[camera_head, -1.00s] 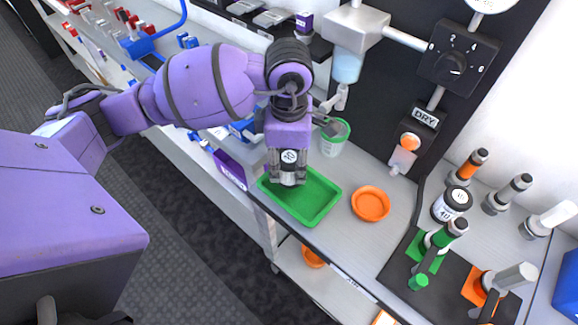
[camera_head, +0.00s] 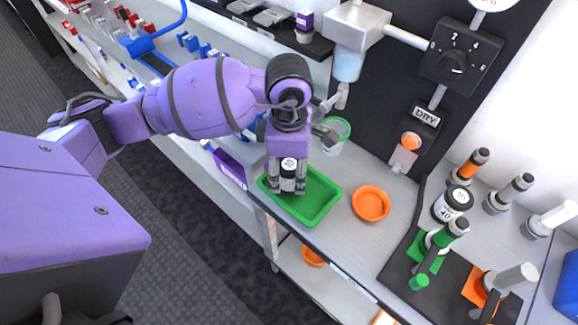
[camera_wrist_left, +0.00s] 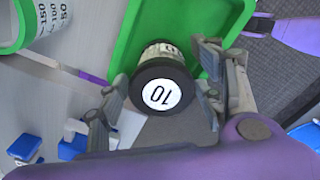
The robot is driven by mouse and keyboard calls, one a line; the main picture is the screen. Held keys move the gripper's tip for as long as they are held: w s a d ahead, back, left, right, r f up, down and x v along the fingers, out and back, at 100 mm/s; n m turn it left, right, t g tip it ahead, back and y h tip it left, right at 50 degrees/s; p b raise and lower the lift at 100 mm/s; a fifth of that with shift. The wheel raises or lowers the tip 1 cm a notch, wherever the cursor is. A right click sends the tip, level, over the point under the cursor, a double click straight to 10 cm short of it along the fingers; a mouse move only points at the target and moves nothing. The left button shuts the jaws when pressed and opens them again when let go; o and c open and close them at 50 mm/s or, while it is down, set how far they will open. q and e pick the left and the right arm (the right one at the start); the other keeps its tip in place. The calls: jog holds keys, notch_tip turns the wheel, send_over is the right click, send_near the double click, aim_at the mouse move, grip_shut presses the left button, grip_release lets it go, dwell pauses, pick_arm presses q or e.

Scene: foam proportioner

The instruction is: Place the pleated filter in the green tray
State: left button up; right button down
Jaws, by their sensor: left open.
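The pleated filter (camera_head: 288,183), a pale cylinder with a black cap and a white label, stands in the green tray (camera_head: 327,205), toward its left end. In the left wrist view the filter (camera_wrist_left: 162,93) shows its cap marked 10, and the tray (camera_wrist_left: 130,40) lies around and beyond it. My left gripper (camera_head: 288,189) points down over the tray. Its fingers are open on either side of the filter, also in the left wrist view (camera_wrist_left: 158,108). The fingers hide part of the filter's sides. My right gripper is not in view.
An orange dish (camera_head: 371,204) sits right of the tray. A green-rimmed measuring cup (camera_head: 337,137) stands behind it. A purple box (camera_head: 230,168) is at the left. A black-capped container (camera_head: 452,203) and several valves stand at the right. Bench is clear between tray and dish.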

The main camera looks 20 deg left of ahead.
pick_arm(q)
jog(key=shift+r, duration=0.35)
notch_tip(320, 180, up, 12)
jog(key=shift+f, duration=0.15)
dwell(0.4)
